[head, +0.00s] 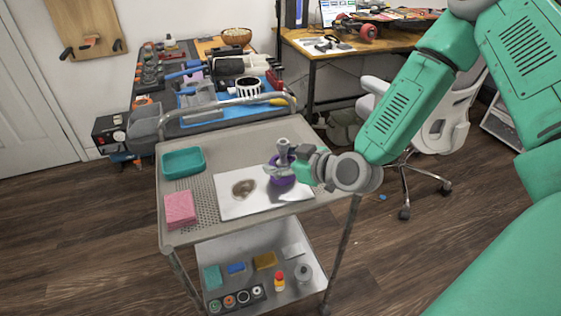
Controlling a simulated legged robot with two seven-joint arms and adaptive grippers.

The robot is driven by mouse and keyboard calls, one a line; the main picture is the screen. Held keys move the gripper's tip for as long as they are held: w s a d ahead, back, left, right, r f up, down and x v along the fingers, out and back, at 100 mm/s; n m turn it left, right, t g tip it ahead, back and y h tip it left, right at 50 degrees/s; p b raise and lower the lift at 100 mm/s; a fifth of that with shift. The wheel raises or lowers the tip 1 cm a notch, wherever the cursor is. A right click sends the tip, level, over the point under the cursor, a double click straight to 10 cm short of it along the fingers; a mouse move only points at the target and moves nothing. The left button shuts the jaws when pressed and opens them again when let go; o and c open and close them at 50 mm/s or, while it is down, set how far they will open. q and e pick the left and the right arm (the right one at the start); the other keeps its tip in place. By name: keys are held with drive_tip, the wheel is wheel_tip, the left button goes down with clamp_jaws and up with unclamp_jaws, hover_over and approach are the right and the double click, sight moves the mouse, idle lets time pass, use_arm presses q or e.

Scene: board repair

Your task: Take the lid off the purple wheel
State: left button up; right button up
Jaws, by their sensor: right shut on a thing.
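The purple wheel (281,181) is at the right edge of a white sheet on the top shelf of a grey cart. It is partly hidden by my right gripper (281,165), which reaches in from the right and is shut on it. A grey upright knob-like piece (283,147) stands above the wheel at the gripper; I cannot tell whether it is the lid. I cannot tell whether the wheel touches the sheet. My left gripper is not in view.
The white sheet (232,208) has a brown round patch (243,188). A teal tray (183,163) and a pink sponge-like block (180,209) are at the cart's left. The lower shelf (245,250) holds small items. A cluttered bench and an office chair (440,130) stand behind.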

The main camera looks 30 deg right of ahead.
sight(280, 141)
wheel_tip(280, 141, up, 10)
drive_tip(key=p, duration=0.2)
drive_tip(key=shift+f+p, duration=0.2)
drive_tip(key=shift+p, duration=0.15)
drive_tip(key=o, duration=0.8)
drive_tip(key=c, duration=1.1)
drive_tip(key=s+a+f+m+h, duration=0.1)
drive_tip(key=a, duration=0.2)
drive_tip(key=s+a+f+h, duration=0.1)
drive_tip(key=a+f, duration=0.1)
drive_tip(key=a, duration=0.1)
drive_tip(key=s+a+f+m+h, duration=0.1)
drive_tip(key=a+f, duration=0.1)
drive_tip(key=a, duration=0.1)
drive_tip(key=shift+a+f+m, duration=0.15)
drive_tip(key=shift+f+m, duration=0.05)
drive_tip(key=shift+m, duration=0.1)
